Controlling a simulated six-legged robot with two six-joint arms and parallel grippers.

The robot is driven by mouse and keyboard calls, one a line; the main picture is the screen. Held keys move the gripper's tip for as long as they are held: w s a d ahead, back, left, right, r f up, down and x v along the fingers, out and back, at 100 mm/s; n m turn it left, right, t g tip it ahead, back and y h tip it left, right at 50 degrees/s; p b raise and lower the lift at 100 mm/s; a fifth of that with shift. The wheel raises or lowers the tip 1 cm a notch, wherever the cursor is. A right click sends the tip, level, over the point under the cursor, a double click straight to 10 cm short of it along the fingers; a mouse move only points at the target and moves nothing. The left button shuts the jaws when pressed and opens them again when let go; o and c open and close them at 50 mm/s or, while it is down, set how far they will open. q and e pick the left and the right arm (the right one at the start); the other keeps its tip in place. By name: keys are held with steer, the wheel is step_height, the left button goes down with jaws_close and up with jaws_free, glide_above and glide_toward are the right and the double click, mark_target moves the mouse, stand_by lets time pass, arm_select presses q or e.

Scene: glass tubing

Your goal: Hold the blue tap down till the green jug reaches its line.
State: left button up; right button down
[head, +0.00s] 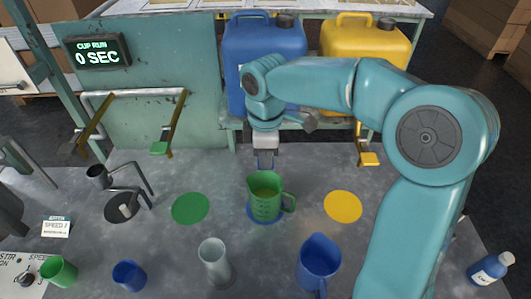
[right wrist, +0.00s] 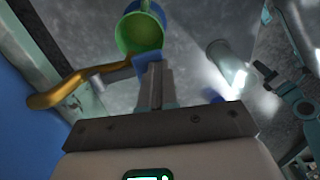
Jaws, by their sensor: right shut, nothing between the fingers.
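The green jug (head: 266,208) stands upright on a blue disc (head: 249,215) at the middle of the bench. Its open mouth shows in the right wrist view (right wrist: 140,34), with yellowish-green inside; I cannot read its line or level. The blue tap is mostly hidden behind my right gripper (head: 265,163) in the head view. In the right wrist view its brass lever (right wrist: 62,92) ends in a blue pad (right wrist: 147,60). My right gripper's shut, empty fingertips (right wrist: 155,68) are right at this pad; whether they press it I cannot tell. My left gripper is not in view.
Blue (head: 240,60) and yellow (head: 365,52) canisters stand behind. The green tap (head: 160,148) and yellow tap (head: 369,158) flank the jug. A clear cylinder (head: 215,265), a blue jug (head: 319,262) and small cups stand in front. The display (head: 97,52) reads CUP RUN 0 SEC.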

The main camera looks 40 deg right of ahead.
step_height(320, 180, up, 16)
steer(key=p, duration=0.1)
steer(key=shift+r+p, duration=0.2)
steer(key=shift+p, duration=0.1)
stand_by(0.3)
steer(key=shift+s, duration=0.1)
